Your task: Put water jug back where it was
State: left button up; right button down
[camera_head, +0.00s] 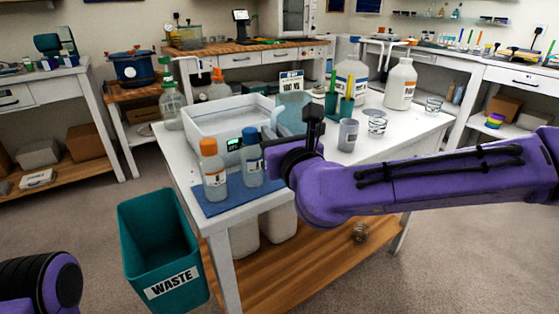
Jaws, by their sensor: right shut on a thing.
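The water jug (291,114) is a translucent pale-blue vessel. It is upright over the middle of the white table (390,135), just right of a white tub (228,118). My right arm comes in from the right, and its gripper (307,118) is shut on the jug at the jug's right side. The arm hides the lower part of the jug, so I cannot tell if its base touches the table. Only a purple and black part of my left arm shows at the lower left; its gripper is out of view.
An orange-capped bottle (213,172) and a blue-capped bottle (251,165) stand on a blue mat (213,205) at the front left. A grey cup (347,137), glass beakers (377,124) and white jugs (400,85) stand right and behind. A teal waste bin (150,225) stands on the floor.

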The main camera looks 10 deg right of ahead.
jog(key=w+f, duration=0.1)
jog(key=w+d+f, duration=0.1)
jog(key=shift+f, duration=0.3)
jog(key=f, duration=0.1)
jog(key=f+b, duration=0.1)
jog(key=f, duration=0.2)
jog(key=shift+w+d+b, duration=0.2)
jog(key=shift+w+b, duration=0.1)
jog(key=shift+w, duration=0.05)
jog(key=shift+f, duration=0.2)
jog(key=c, duration=1.4)
grip_release()
jog(key=shift+r, duration=0.1)
